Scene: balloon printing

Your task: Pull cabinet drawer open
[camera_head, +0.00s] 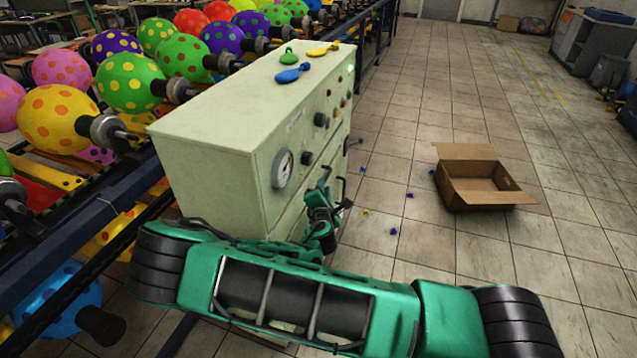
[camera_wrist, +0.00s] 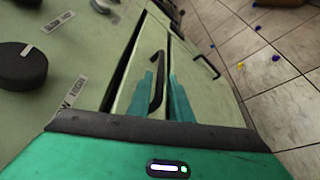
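The pale green cabinet (camera_head: 215,180) stands beside the balloon rack. Its front faces right, with a gauge, knobs and drawer fronts. In the wrist view a drawer front (camera_wrist: 130,95) bears a black bar handle (camera_wrist: 157,80). A dark seam runs along each side of this front; I cannot tell whether it stands out from the cabinet. My gripper (camera_wrist: 165,85) is at this handle, with its teal fingers apart, one on either side of it. Firm contact is not visible. In the head view my gripper (camera_head: 322,205) is beside the lower front, partly hidden by my arm.
A second black handle (camera_wrist: 207,66) is on the neighbouring front. An open cardboard box (camera_head: 480,185) stands on the floor at right, with small balloons scattered near it. Deflated balloons (camera_head: 292,73) lie on the cabinet top. Floor between cabinet and box is mostly clear.

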